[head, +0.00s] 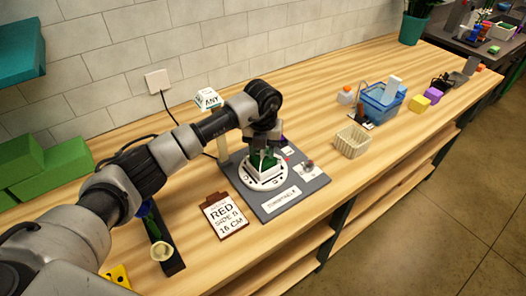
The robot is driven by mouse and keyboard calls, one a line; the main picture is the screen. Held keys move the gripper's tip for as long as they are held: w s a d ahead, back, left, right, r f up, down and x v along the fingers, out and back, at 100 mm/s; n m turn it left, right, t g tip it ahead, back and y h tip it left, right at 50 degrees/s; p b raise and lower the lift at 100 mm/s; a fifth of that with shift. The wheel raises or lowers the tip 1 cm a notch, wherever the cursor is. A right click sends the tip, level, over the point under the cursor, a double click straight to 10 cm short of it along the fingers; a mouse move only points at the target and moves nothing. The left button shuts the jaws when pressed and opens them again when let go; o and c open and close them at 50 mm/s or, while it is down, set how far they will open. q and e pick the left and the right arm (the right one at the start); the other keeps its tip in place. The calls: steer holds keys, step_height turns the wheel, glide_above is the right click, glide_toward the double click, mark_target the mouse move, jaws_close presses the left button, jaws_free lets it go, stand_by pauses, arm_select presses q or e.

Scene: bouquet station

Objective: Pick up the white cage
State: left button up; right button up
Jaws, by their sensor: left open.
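A white cage-like frame (266,174) with dark green inside sits on a round white turntable (245,182), which is on a grey board (290,203). My left gripper (263,157) points down right over this frame, its fingers open and at the frame's top. Whether the fingers touch it I cannot tell; the gripper hides part of the frame and its green content. A cream slatted basket (352,142) stands apart, to the right of the board. My right gripper is not in view.
A card reading "RED SIDE B 16 CM" (224,215) lies left of the board. Green blocks (50,172) are at the left. The bench front right of the board is clear.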

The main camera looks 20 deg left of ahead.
arm_select(q)
jaws_close()
steer(key=shift+w+r, duration=0.1)
steer(key=shift+r, duration=0.05)
